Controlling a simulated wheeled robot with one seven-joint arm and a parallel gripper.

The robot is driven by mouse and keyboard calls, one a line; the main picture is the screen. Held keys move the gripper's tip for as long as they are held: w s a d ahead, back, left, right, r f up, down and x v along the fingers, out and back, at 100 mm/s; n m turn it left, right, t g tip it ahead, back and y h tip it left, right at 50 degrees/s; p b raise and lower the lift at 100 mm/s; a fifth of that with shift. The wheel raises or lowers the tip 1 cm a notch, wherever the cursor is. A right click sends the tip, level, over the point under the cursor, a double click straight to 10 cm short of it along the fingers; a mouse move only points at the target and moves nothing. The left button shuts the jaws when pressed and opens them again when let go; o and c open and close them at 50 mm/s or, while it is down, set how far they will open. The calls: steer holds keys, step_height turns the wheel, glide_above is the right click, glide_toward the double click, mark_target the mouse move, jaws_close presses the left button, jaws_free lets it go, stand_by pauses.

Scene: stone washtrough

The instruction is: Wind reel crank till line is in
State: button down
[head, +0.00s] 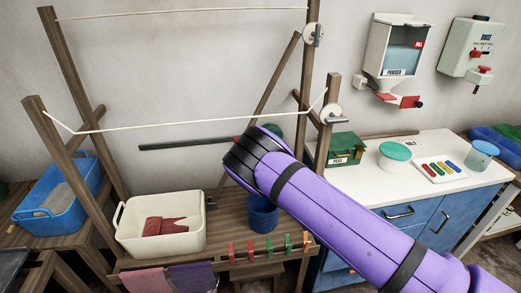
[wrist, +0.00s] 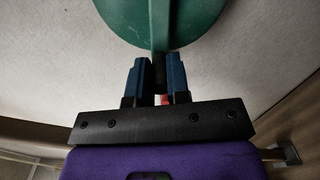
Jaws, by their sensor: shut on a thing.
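A green round reel (wrist: 180,18) fills the top of the wrist view, with a narrow green arm, seemingly its crank, running down between my fingers. In the head view the reel (head: 274,129) shows only as a green edge behind my gripper. My gripper (wrist: 157,80) is shut on the crank; its exact hold is partly hidden, and a bit of red shows between the fingers. The pale line (head: 185,128) runs across the wooden frame between the posts, sagging low. A second strand (head: 180,13) runs across the back, nearly straight.
A cream tub (head: 128,243) with red cloth stands below the line on the wooden bench, a blue bucket (head: 263,222) to its right. Clothes pegs (head: 268,246) line the bench's front edge. A dark bar (head: 187,144) sticks out left of my gripper. Wooden posts (head: 327,130) stand close right.

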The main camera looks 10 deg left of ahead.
steer(key=r+m, duration=0.1)
steer(key=m, duration=0.1)
steer(key=r+m, duration=0.1)
steer(key=m, duration=0.1)
steer(key=shift+w+d+r+m, duration=0.1)
steer(key=shift+d+m, duration=0.2)
steer(key=shift+d, duration=0.05)
steer(key=shift+w+d+r+m, duration=0.2)
steer(key=shift+d+r+m, duration=0.4)
steer(key=shift+m, duration=1.5)
steer(key=shift+w+d+r+m, duration=0.25)
steer(key=shift+d+m, duration=0.6)
steer(key=shift+m, duration=1.25)
steer(key=shift+w+d+r+m, duration=0.15)
steer(key=shift+d+r+m, duration=0.45)
steer(key=shift+m, duration=1.5)
steer(key=shift+d+f, duration=0.15)
steer(key=shift+d, duration=0.05)
steer(key=c, duration=1.1)
jaws_free()
steer(key=v, duration=1)
steer(key=shift+s, duration=0.4)
